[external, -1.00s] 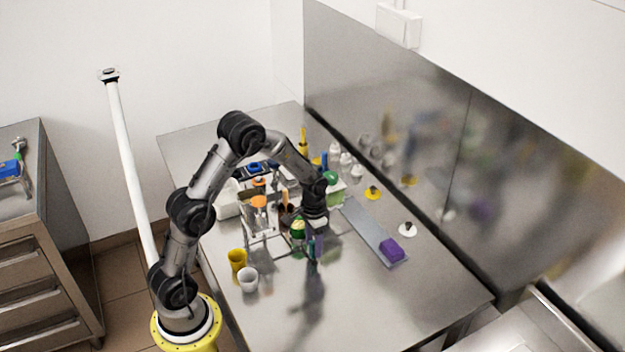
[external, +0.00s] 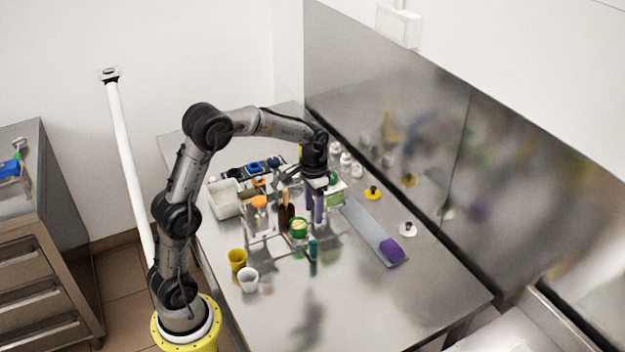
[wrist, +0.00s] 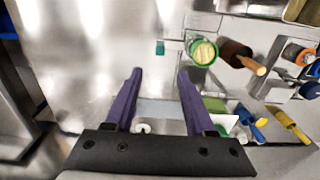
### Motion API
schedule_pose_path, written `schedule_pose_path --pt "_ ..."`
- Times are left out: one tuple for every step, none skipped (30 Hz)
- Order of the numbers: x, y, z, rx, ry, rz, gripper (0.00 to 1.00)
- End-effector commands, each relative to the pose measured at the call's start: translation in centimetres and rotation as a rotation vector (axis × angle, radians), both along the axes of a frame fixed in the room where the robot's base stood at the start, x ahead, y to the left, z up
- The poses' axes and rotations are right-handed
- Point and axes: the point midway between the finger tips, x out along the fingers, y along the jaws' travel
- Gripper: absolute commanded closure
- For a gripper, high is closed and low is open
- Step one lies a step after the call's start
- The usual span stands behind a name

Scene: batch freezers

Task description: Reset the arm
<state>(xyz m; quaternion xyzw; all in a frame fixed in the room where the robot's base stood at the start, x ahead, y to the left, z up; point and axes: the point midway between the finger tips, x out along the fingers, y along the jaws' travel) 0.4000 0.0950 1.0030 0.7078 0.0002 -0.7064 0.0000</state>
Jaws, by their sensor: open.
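My gripper (external: 314,204) points down above the cluttered middle of the steel table (external: 365,308). Its two purple fingers are spread apart with nothing between them, as the wrist view also shows (wrist: 157,80). In the external view it hangs behind and to the right of a green round container (external: 298,228) and a brown cup with a wooden handle (external: 285,214). In the wrist view the green container (wrist: 203,51) and brown cup (wrist: 238,54) lie beyond the fingertips, to the upper right, apart from them.
A grey strip with a purple block (external: 391,250) lies to the right. A yellow cup (external: 237,260) and a white cup (external: 248,279) stand at the front left. A white tub (external: 225,198) and several bottles stand farther back. A steel wall bounds the right; the table's front is mostly clear.

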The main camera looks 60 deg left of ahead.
Motion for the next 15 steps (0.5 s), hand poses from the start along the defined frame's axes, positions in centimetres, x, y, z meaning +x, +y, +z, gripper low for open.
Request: schedule_pose_path --pt "0.0 0.0 0.3 0.0 -0.001 0.0 0.45" --pt "0.0 0.0 0.3 0.0 0.0 0.0 0.45" --pt "0.0 0.0 0.4 0.0 0.0 0.0 0.45" --pt "0.0 0.0 0.4 0.0 0.0 0.0 0.45" --pt "0.0 0.0 0.4 0.0 0.0 0.0 0.45" --pt "0.0 0.0 0.4 0.0 0.001 0.0 0.45" --pt "0.0 0.0 0.4 0.0 0.001 0.0 0.45" --pt "0.0 0.0 0.4 0.0 0.0 0.0 0.45" --pt "0.0 0.0 0.4 0.0 0.0 0.0 0.45" --pt "0.0 0.0 0.4 0.0 0.0 0.0 0.45" --pt "0.0 0.0 0.4 0.0 0.0 -0.001 0.45" --pt "0.0 -0.2 0.5 0.0 -0.002 -0.005 0.45" --pt "0.1 -0.3 0.8 0.002 -0.009 -0.008 0.45" --pt "0.1 -0.5 1.2 0.005 -0.02 -0.012 0.45" --pt "0.2 -0.7 2.1 0.009 -0.041 -0.018 0.45"
